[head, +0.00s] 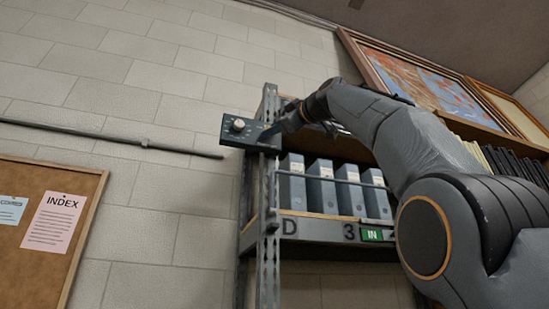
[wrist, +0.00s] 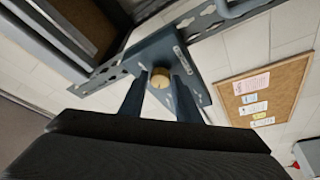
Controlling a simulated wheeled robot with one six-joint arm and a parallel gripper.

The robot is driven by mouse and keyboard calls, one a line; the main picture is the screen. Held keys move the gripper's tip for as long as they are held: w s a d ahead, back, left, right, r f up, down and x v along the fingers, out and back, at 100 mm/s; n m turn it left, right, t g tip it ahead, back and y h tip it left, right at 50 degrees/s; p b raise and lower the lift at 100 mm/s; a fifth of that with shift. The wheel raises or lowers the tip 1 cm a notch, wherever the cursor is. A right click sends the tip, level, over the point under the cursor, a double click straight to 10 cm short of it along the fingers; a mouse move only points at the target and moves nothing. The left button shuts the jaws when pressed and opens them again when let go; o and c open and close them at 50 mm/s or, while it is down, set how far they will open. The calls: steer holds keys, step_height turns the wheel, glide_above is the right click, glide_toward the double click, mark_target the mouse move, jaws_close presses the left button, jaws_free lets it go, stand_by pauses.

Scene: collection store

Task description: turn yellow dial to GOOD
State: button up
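The yellow dial (wrist: 160,79) is a small round knob on a blue-grey plate (wrist: 197,82) in the wrist view. My gripper (wrist: 158,76) is open, with one finger on each side of the dial and a gap to both. I cannot tell how far the fingertips are from the plate. In the head view a dark panel (head: 229,140) at the shelf post bears a pale round knob (head: 238,125) with small marks around it. My gripper (head: 275,136) is just right of this panel, its fingers mostly hidden. The dial's lettering and pointer are not readable.
A metal shelf (head: 318,228) holds several grey-blue box files (head: 322,190), with a green IN sign (head: 372,235) on its edge. A framed painting (head: 425,80) is above right. A cork board (head: 30,258) hangs on the left wall, near a pipe (head: 110,138).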

steer(key=shift+o, duration=1)
steer(key=shift+s+f, duration=0.1)
steer(key=b+v, duration=0.5)
steer(key=v, duration=0.2)
steer(key=shift+s+d, duration=0.2)
steer(key=shift+s, duration=0.05)
